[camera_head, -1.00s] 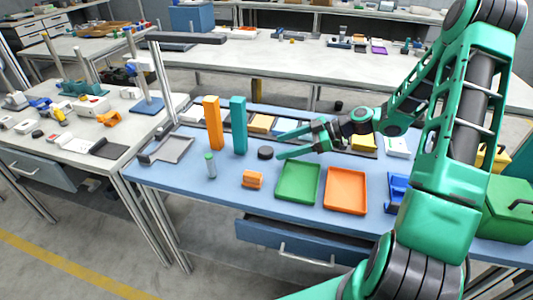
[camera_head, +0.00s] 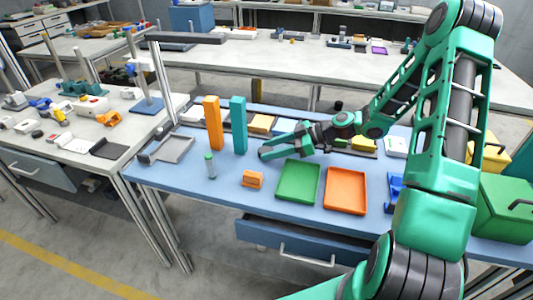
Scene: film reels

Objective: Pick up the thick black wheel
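The thick black wheel (camera_head: 264,150) lies on the blue table, to the right of the teal upright block. It is mostly hidden by my gripper. My gripper (camera_head: 266,149) reaches in from the right, low over the table. Its two green fingers are apart, one on the far side and one on the near side of the wheel. I cannot tell whether they touch it.
A teal block (camera_head: 238,126) and an orange block (camera_head: 213,124) stand upright to the left. A small bottle (camera_head: 210,166) and an orange piece (camera_head: 252,179) are in front. Green (camera_head: 280,192) and orange (camera_head: 329,201) trays lie at front right.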

